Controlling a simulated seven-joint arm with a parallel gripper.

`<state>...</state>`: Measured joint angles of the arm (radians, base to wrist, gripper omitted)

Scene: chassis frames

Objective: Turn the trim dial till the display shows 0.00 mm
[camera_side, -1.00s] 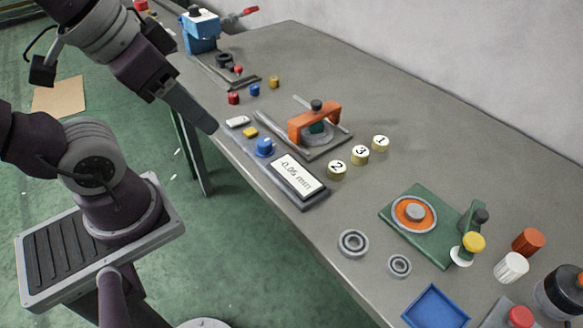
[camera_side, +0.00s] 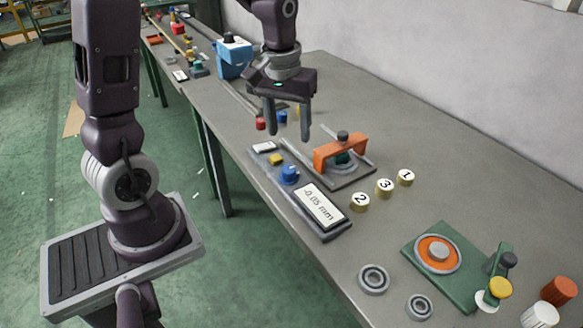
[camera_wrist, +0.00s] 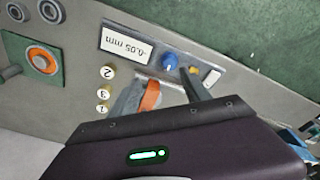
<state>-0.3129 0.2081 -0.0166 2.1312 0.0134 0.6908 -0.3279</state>
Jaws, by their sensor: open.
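The trim dial (camera_side: 289,174) is a blue knob on a grey panel. The display (camera_side: 320,206) beside it reads -0.05 mm. My gripper (camera_side: 288,138) points down with its two fingers apart and empty, above the bench behind the dial, not touching it. In the wrist view the dial (camera_wrist: 170,61) and the display (camera_wrist: 126,46) both show clearly.
An orange clamp fixture (camera_side: 340,152) stands close behind the dial, right of my gripper. Numbered caps (camera_side: 384,188) lie to the right. The bench front edge is near.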

